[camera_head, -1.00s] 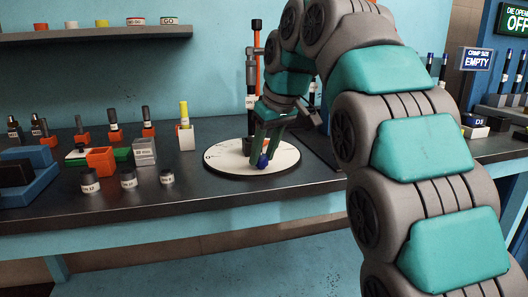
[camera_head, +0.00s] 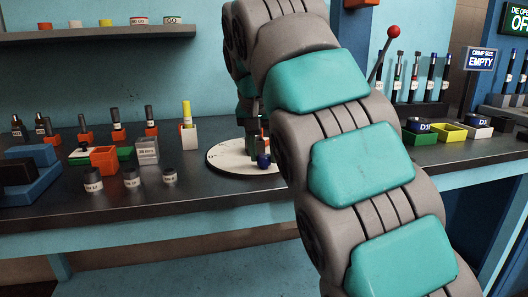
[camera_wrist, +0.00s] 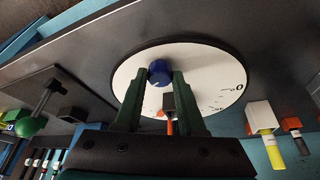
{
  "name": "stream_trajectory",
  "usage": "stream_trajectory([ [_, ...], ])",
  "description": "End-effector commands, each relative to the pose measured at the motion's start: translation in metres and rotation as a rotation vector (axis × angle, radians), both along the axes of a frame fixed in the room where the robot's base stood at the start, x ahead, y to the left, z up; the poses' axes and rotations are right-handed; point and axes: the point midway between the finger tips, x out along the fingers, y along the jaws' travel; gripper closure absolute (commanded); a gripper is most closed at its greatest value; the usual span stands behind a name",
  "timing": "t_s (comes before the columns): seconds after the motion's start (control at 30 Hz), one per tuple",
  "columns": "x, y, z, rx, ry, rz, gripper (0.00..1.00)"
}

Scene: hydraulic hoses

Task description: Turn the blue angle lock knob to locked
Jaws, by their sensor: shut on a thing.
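The blue angle lock knob (camera_head: 264,162) sits on the front right part of a round white dial plate (camera_head: 226,156) on the bench. In the wrist view the blue knob (camera_wrist: 160,72) is between the tips of my gripper's two dark green fingers, near the rim of the white dial (camera_wrist: 215,78). My gripper (camera_wrist: 160,77) is shut on the knob. In the head view my arm hides most of my gripper and the right side of the dial.
A lever with a red ball (camera_head: 393,31) rises right of my arm. An orange bin (camera_head: 104,159), a grey block (camera_head: 146,150) and several small dark cylinders stand left of the dial. A white holder with a yellow piece (camera_head: 187,131) is nearer it. Bare bench lies in front.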

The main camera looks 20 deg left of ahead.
Motion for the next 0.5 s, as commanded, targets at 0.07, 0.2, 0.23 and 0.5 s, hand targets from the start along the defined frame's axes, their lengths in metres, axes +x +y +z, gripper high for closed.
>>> stream_trajectory([
  [0.07,-0.0001,0.0020,0.0018,0.003,-0.005,-0.024,1.00],
  [0.2,0.0004,0.0023,0.0016,0.003,-0.005,-0.059,1.00],
  [0.23,0.0005,0.0022,0.0017,0.004,-0.005,-0.065,1.00],
  [0.5,0.0007,0.0016,0.0022,0.004,-0.007,-0.082,1.00],
])
